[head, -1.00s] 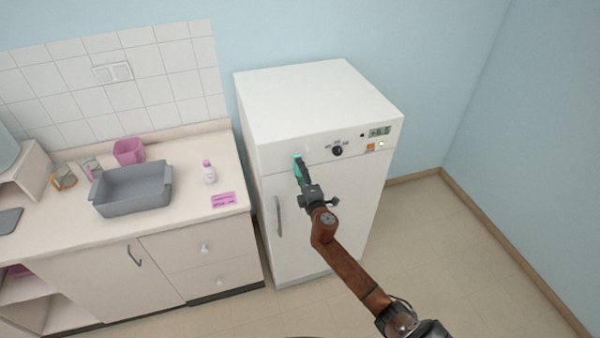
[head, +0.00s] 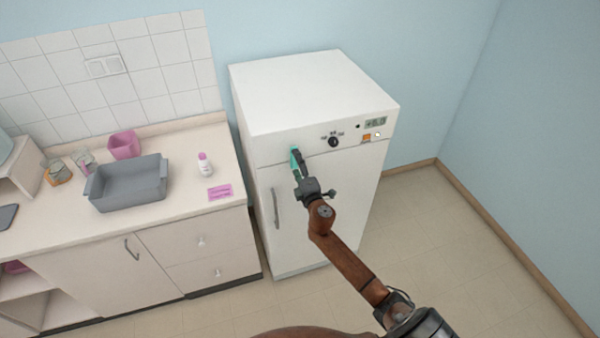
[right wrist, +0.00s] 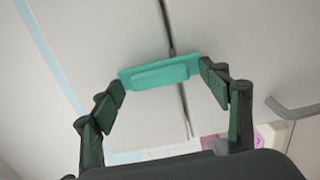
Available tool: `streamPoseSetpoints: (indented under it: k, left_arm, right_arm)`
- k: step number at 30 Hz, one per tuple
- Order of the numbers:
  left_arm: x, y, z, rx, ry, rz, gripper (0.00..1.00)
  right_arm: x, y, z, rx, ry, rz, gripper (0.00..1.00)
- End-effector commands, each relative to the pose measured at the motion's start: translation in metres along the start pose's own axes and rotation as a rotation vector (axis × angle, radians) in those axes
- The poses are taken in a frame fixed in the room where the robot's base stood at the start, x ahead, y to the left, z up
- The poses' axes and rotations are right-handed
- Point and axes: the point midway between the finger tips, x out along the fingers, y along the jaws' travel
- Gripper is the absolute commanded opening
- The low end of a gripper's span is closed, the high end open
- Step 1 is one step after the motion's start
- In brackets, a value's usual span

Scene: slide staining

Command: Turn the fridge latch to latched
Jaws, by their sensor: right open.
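The teal fridge latch (head: 293,157) is on the front of the white fridge (head: 315,90), near the upper left. In the right wrist view the latch (right wrist: 160,73) is a flat bar lying across the dark seam between door and upper panel. My right gripper (head: 300,163) is at the latch and partly hides it in the head view. In the right wrist view its fingers (right wrist: 160,92) are spread apart, one near each end of the bar. The right fingertip is very close to the bar; contact cannot be told. My left gripper is out of view.
The fridge has a vertical door handle (head: 276,208), a black knob (head: 333,142) and a small display (head: 375,123). A counter with a grey basin (head: 128,185), a small bottle (head: 205,164) and a pink cup (head: 124,145) stands left. Floor right of the fridge is clear.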

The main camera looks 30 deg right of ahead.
Motion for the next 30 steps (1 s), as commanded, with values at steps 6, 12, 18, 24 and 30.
streamPoseSetpoints:
  k: [6,12,18,24,30]
  left_arm:
    - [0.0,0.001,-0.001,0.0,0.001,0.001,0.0]
    - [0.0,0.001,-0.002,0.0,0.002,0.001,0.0]
    - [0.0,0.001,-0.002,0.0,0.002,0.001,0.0]
    - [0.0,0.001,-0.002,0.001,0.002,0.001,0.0]
    - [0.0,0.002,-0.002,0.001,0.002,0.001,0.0]
  right_arm:
    - [-0.039,-0.002,0.0,0.001,0.001,-0.002,0.7]
    - [-0.081,-0.002,0.0,0.001,0.001,-0.003,0.7]
    - [-0.107,-0.001,0.0,0.0,0.001,-0.002,0.7]
    - [-0.114,-0.001,0.0,0.0,0.0,-0.001,0.7]
    - [-0.114,-0.001,0.0,0.0,0.0,-0.001,0.7]
